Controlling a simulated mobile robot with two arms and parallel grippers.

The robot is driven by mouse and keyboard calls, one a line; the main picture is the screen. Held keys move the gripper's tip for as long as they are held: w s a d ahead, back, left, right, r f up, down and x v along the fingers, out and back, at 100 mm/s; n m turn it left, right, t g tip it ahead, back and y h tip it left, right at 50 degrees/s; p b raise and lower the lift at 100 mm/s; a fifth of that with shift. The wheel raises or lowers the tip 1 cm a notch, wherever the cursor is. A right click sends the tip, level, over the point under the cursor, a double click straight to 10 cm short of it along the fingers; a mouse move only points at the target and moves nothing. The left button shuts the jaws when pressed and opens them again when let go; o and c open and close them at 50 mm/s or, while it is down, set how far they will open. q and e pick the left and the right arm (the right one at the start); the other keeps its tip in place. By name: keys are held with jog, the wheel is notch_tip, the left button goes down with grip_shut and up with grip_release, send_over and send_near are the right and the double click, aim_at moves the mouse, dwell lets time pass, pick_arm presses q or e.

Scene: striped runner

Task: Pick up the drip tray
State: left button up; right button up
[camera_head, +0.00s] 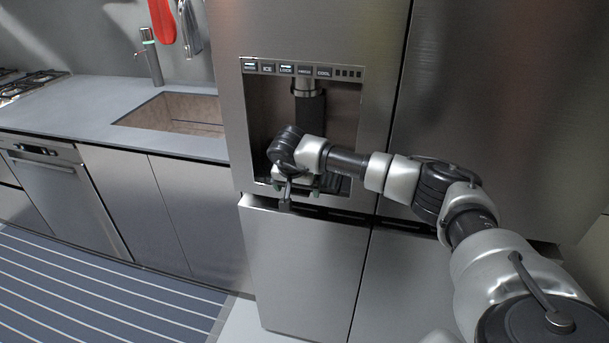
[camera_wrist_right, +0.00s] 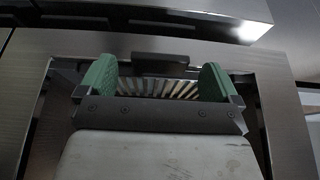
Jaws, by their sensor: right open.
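The drip tray (camera_wrist_right: 160,88) shows as a slatted grille between the fingers in the right wrist view. In the head view, a dark part of it (camera_head: 334,185) shows at the bottom of the fridge's dispenser recess, mostly hidden by my right arm. My right gripper (camera_head: 297,188) is at the recess's lower front edge. In the right wrist view, the gripper (camera_wrist_right: 160,80) is open, with green pads on either side of the slats and nothing clearly held. Whether the pads touch the tray cannot be told. My left gripper is out of view.
The steel fridge (camera_head: 300,260) surrounds the recess, with a dispenser nozzle (camera_head: 309,107) above the gripper. A counter (camera_head: 75,108) with a sink (camera_head: 180,112) stands to the left. A striped runner (camera_head: 100,290) lies on the floor.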

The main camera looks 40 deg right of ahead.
jog(key=shift+d+f, duration=0.15)
jog(key=shift+f, duration=0.15)
jog(key=c, duration=1.1)
